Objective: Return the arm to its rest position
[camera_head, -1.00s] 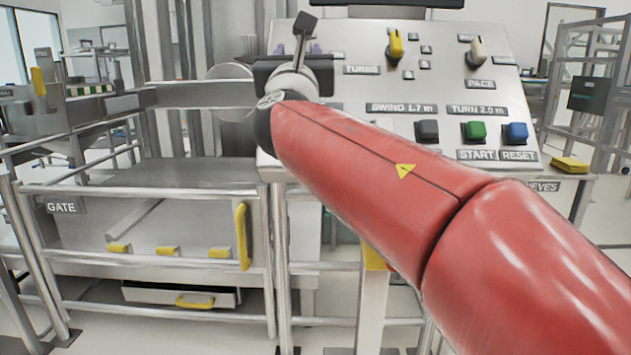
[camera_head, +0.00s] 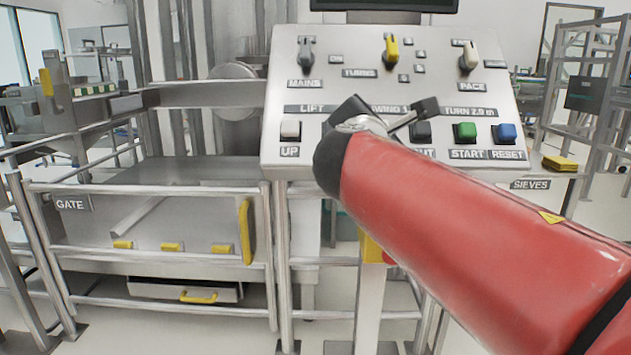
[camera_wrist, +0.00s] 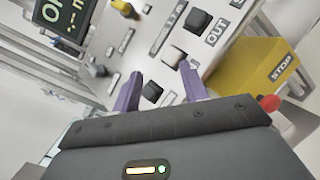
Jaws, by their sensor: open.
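My red arm (camera_head: 440,200) reaches from the lower right up to the control panel. Its dark wrist end lies in front of the panel's lower middle and hides part of the lift buttons and labels. In the wrist view my gripper (camera_wrist: 160,72) shows two purple fingers, apart and with nothing between them. In the head view the fingers are hidden.
A yellow STOP box (camera_wrist: 255,72) is near my gripper. A railed gate (camera_head: 150,188) stands left.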

